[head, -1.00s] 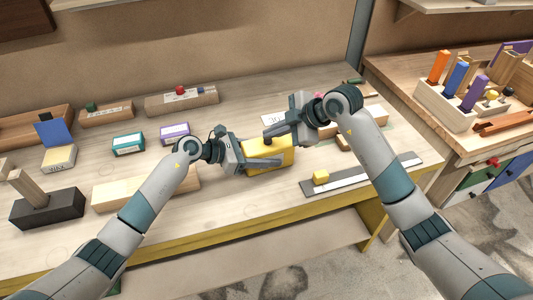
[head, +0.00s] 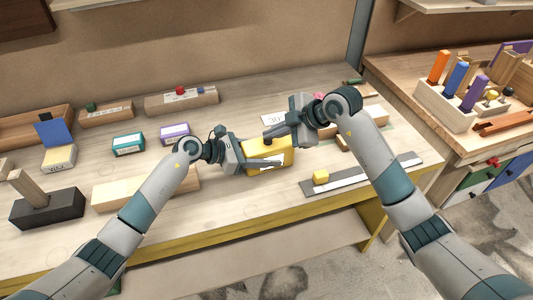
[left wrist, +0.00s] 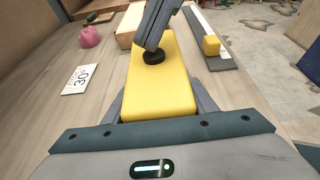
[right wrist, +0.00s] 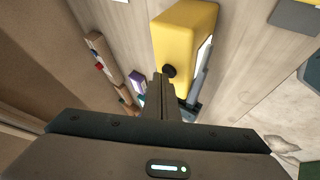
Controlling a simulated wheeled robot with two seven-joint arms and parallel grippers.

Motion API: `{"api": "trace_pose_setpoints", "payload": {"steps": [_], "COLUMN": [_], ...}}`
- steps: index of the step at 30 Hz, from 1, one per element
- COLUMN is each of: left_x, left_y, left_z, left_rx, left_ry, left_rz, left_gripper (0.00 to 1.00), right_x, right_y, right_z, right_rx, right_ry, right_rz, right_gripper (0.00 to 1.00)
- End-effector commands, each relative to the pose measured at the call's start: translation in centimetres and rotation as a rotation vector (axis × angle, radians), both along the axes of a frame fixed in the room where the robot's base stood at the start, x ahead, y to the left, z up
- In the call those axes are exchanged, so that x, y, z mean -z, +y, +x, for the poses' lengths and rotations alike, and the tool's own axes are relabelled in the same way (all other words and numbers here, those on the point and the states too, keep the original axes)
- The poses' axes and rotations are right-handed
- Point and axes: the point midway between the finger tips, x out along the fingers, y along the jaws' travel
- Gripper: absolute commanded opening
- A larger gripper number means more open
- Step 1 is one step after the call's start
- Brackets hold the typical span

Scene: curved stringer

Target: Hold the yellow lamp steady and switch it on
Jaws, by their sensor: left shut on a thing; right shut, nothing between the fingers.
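The yellow lamp (head: 283,154) is a box on the workbench, with a round black knob (head: 267,141) on top. The knob also shows in the left wrist view (left wrist: 153,57) and the right wrist view (right wrist: 169,71). A bright white panel (right wrist: 204,58) shows on one side of the lamp. My left gripper (head: 262,156) is shut on the lamp, one finger along each side. My right gripper (head: 272,134) is shut and empty, its tips at the knob. They look close to or touching it; I cannot tell which.
A dark strip with a small yellow cube (head: 320,176) lies right of the lamp. A numbered card (left wrist: 80,78) and a pink object (left wrist: 90,37) are behind it. A purple-labelled box (head: 174,133) and a teal box (head: 128,144) stand left.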

Motion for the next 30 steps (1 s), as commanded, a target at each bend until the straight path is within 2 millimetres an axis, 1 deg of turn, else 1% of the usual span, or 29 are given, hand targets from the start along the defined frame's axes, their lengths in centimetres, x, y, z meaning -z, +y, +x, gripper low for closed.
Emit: {"api": "trace_pose_setpoints", "payload": {"steps": [12,23,26,30], "left_x": [0.0,-0.1,-0.1,-0.1], "left_y": [0.0,0.0,0.0,0.0], "left_z": [0.0,0.0,0.0,0.0], "left_rx": [0.001,0.001,0.001,0.001], "left_ry": [0.000,0.000,0.000,0.000], "left_rz": [-0.001,-0.001,-0.001,-0.001], "left_gripper": [0.11,0.11,0.11,0.11], "right_x": [-1.2,-1.4,-1.7,-2.7], "right_y": [0.0,0.0,0.0,0.0], "right_z": [0.0,0.0,0.0,0.1], "right_rx": [0.000,0.000,0.000,0.000], "right_ry": [0.000,0.000,-0.001,-0.002], "right_rz": [0.000,0.000,0.000,0.001], "right_gripper": [0.00,0.00,0.00,0.00]}}
